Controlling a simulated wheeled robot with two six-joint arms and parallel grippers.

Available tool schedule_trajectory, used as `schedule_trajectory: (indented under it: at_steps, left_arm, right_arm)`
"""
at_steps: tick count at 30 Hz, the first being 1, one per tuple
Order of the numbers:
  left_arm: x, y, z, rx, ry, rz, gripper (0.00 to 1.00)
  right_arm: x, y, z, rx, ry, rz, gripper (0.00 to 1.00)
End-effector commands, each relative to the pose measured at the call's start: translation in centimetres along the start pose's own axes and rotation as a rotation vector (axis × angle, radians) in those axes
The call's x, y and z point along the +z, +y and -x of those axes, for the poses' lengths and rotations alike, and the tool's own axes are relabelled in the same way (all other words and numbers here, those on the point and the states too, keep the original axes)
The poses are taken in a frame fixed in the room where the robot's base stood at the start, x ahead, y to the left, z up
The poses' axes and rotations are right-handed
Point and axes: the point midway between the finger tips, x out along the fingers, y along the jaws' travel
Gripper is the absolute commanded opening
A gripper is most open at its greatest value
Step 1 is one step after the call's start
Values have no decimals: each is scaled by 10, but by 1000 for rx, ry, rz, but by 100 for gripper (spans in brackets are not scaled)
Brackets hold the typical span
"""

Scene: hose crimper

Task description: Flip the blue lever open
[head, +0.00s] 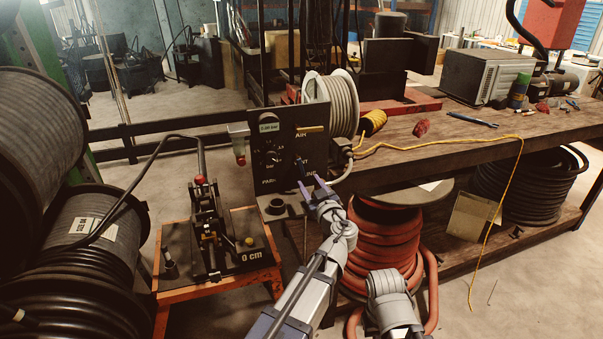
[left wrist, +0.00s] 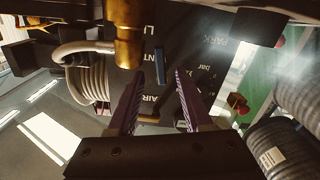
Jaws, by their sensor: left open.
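The blue lever (head: 303,168) is small and sits low on the right part of a black control panel (head: 287,145). My left gripper (head: 311,183) has purple fingers and is open just in front of the panel, close below the lever. In the left wrist view the blue lever (left wrist: 160,66) shows as a narrow blue bar in the gap between the tips of the open fingers (left wrist: 158,78). Nothing is clamped; whether a finger touches the lever I cannot tell. The gripper partly hides the panel's lower right lettering.
A brass handle (head: 311,130) is above the lever by the AIR label; a knob (head: 272,157) is to the left. A pale hose coil (head: 343,105) stands behind the panel. A crimping press (head: 212,225) stands left, a red hose reel (head: 385,235) right.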

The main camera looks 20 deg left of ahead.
Motion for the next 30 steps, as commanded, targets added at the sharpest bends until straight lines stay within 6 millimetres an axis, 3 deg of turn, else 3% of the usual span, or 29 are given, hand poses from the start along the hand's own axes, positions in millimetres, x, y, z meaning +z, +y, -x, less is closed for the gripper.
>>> schedule_trajectory:
  at_steps: [18, 30]
  left_arm:
    - [0, 0, -73, -1, -2, -2, 50]
    - [0, 0, -78, 1, -2, -2, 50]
  right_arm:
    - [0, 0, 0, 0, 0, 0, 0]
    - [0, 0, 0, 0, 0, 0, 0]
